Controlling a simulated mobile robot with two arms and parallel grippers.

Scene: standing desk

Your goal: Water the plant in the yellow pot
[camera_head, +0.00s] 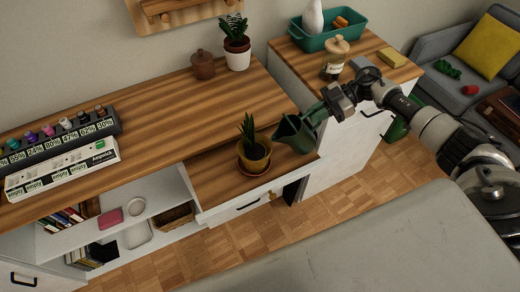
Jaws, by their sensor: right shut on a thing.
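My right gripper (327,104) is shut on a dark green watering can (296,133). The can is tilted toward the left, its mouth close to the right side of the yellow pot. I cannot see any water, and the can's handle is partly hidden by the gripper. My left gripper is not in view.
A white pot with a small plant (237,56) and a brown lidded jar (203,65) stand on the upper desk. A glass jar (334,62) and a teal tray (329,38) are on the right cabinet. The desk left of the yellow pot is clear.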

